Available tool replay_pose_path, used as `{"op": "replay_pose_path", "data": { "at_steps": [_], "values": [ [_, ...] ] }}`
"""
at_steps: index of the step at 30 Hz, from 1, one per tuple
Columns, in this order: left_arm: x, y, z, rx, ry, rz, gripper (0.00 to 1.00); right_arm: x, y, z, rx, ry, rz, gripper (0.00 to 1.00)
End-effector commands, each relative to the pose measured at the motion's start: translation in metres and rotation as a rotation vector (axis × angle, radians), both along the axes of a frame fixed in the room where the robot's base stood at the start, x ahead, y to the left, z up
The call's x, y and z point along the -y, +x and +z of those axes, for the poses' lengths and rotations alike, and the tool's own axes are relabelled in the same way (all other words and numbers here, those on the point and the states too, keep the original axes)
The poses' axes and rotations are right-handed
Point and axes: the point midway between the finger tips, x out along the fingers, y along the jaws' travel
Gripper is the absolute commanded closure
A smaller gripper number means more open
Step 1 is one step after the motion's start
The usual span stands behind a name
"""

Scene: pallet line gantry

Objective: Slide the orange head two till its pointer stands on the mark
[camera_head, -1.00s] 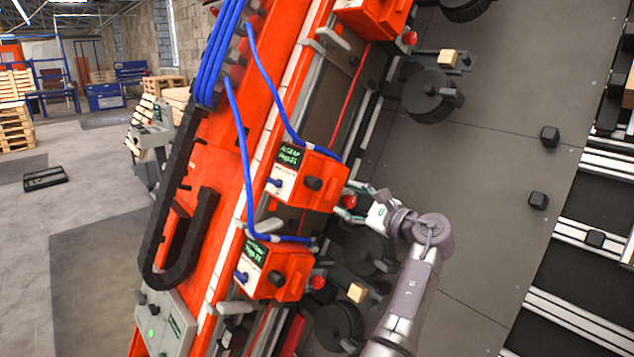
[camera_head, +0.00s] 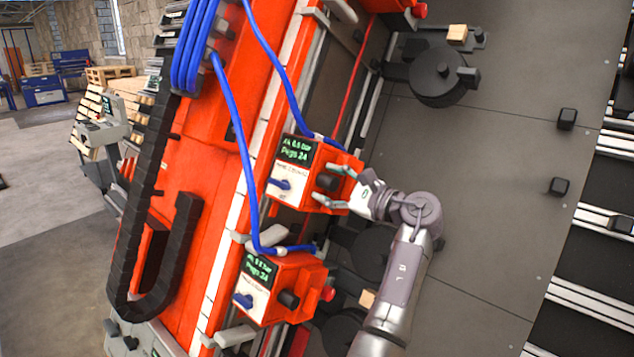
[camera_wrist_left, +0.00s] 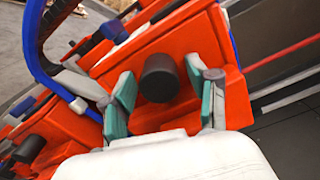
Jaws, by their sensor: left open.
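Two orange heads sit on the rail in the head view, an upper one (camera_head: 291,207) and a lower one (camera_head: 277,311). Each has a small green-lettered screen, a blue switch and a black knob. I cannot read which is head two. My left gripper (camera_head: 343,188) is at the right side of the upper head, its fingers apart around the side of the black knob (camera_head: 327,183). In the left wrist view the open teal-padded fingers (camera_wrist_left: 163,91) stand either side of the black knob (camera_wrist_left: 160,78), with gaps on both sides. I cannot make out a pointer or mark.
Blue hoses (camera_head: 237,130) run down to both heads. A black cable chain (camera_head: 146,190) loops at the left of the orange gantry. Black round reels (camera_head: 437,78) stand on the grey floor plates at the right. Open plate floor lies right of my arm.

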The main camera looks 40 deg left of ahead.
Motion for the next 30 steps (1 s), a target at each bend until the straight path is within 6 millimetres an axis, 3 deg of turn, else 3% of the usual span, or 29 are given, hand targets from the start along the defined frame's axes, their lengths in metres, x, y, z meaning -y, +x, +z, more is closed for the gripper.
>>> {"op": "replay_pose_path", "data": {
  "at_steps": [9,20,30],
  "values": [
    [0.0013,-0.0001,0.0003,0.000,0.000,0.000,0.41,0.0032,0.0005,-0.0003,0.001,-0.004,0.000,0.60],
    [0.0010,-0.0001,0.0000,0.000,-0.001,-0.001,0.99,0.0057,0.0007,-0.0003,0.001,-0.007,0.000,0.60],
    [-0.0059,0.0028,0.0076,0.001,0.002,-0.001,1.00,0.0001,0.0014,0.0049,0.001,-0.001,0.000,0.60]
  ]
}}
